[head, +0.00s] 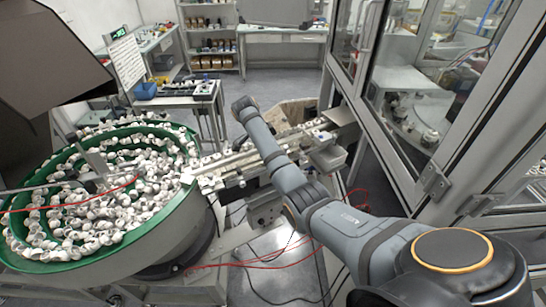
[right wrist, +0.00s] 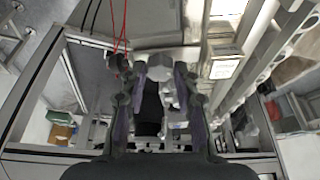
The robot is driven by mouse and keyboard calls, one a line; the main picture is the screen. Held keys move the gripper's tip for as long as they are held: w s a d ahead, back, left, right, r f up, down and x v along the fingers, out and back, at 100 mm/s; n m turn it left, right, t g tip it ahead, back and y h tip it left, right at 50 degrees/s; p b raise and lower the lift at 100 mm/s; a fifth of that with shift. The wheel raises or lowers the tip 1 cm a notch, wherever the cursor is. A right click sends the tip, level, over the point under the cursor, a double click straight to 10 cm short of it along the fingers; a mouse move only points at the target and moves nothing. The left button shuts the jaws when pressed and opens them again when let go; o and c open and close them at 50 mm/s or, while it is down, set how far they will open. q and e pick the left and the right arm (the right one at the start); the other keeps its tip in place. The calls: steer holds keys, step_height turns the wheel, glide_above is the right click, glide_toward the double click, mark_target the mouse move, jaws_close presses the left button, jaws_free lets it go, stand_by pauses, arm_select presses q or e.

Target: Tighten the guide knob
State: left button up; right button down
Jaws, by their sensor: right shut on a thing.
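In the right wrist view the guide knob (right wrist: 160,67) is a small pale grey piece at the fingertips. My right gripper (right wrist: 161,74) has one finger on each side of it and is shut on it. In the head view my right arm reaches from the lower right over the feed track (head: 232,160). The knob and the right fingertips cannot be made out there. My left gripper is in neither view.
A green-rimmed feeder bowl (head: 182,212) full of white caps stands at the left, joined to the track. A glass-walled machine frame (head: 432,182) stands close on the right. Red cables (head: 262,262) hang below the track. The floor behind is open.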

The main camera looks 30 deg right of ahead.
steer(key=shift+r+m, duration=0.15)
steer(key=shift+m, duration=0.25)
steer(key=shift+d, duration=0.1)
steer(key=c, duration=1)
jaws_free()
steer(key=v, duration=0.5)
steer(key=w+a, duration=0.1)
steer(key=a, duration=0.3)
steer(key=w+a, duration=0.1)
steer(key=a, duration=0.2)
steer(key=w+a, duration=0.1)
steer(key=a, duration=0.3)
steer(key=shift+w+a, duration=0.15)
steer(key=shift+a, duration=0.15)
